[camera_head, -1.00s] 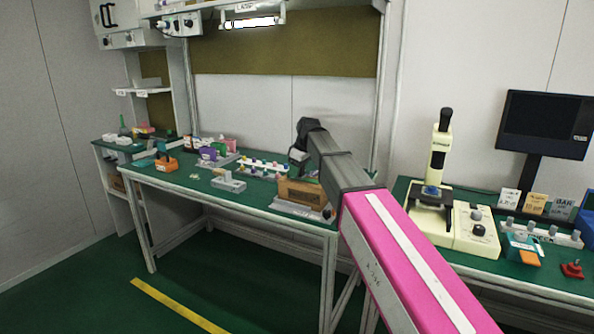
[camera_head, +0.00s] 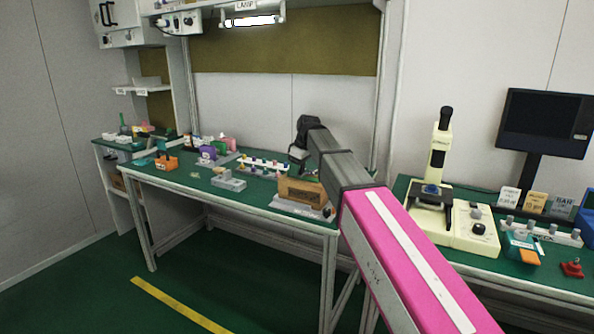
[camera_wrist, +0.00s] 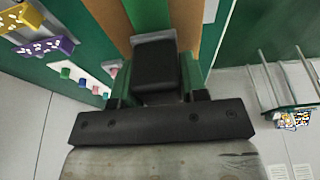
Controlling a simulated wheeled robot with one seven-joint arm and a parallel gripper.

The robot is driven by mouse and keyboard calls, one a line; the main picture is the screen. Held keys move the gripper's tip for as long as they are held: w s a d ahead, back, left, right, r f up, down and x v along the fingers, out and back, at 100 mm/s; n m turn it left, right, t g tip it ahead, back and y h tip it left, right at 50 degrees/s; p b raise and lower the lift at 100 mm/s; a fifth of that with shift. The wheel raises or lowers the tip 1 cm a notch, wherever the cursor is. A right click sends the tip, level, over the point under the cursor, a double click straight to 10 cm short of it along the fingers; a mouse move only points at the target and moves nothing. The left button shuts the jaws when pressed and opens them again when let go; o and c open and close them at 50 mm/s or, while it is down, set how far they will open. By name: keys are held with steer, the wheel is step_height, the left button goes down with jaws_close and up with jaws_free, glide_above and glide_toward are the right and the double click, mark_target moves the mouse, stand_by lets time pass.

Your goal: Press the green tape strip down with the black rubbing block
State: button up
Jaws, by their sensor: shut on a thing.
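My gripper (camera_wrist: 155,88) is shut on the black rubbing block (camera_wrist: 155,65), which sits between its fingers in the wrist view. The green tape strip (camera_wrist: 149,14) runs along a brown surface and shows just beyond the block, in line with it. The block hides part of the strip. Whether the block touches the strip I cannot tell. In the head view the brown box (camera_head: 300,191) stands on the green bench, and my gripper (camera_head: 298,156) is just above it at its back. The block and strip are too small to make out there.
A grey fixture (camera_head: 229,181) and a row of colored pegs (camera_head: 262,166) stand left of the box. An orange holder (camera_head: 166,163) is farther left. A cream microscope (camera_head: 432,195) stands on the right bench. The bench's front left is mostly clear.

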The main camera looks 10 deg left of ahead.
steer(key=shift+r, duration=3.2)
